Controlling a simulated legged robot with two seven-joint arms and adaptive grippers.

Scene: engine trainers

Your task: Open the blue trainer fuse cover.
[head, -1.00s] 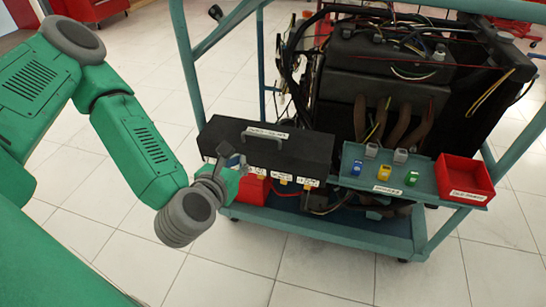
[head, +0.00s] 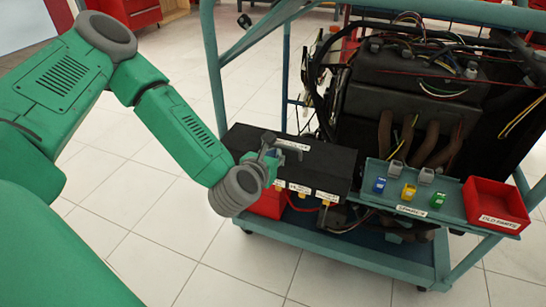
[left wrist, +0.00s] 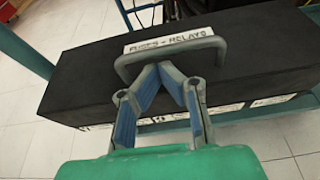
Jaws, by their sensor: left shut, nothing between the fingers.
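The fuse cover (head: 328,166) is a long black lid on the box at the front left of the blue trainer cart. It lies closed and level in the head view. It fills much of the left wrist view (left wrist: 80,85), with a white "FUSES + RELAYS" label (left wrist: 168,42) and a grey U-shaped handle (left wrist: 128,66). My left gripper (head: 270,142) is over the cover at the handle. In the left wrist view its fingertips (left wrist: 165,68) meet between the handle's legs, close to the bar. It is shut and empty. I cannot tell whether the tips touch the bar. My right gripper is not in view.
A teal shelf (head: 455,212) to the right holds several coloured fuses and grey relays. A red tray (head: 497,203) sits at its end. The engine (head: 405,95) and cart posts (head: 213,70) stand close behind. Open tiled floor (head: 160,235) lies in front.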

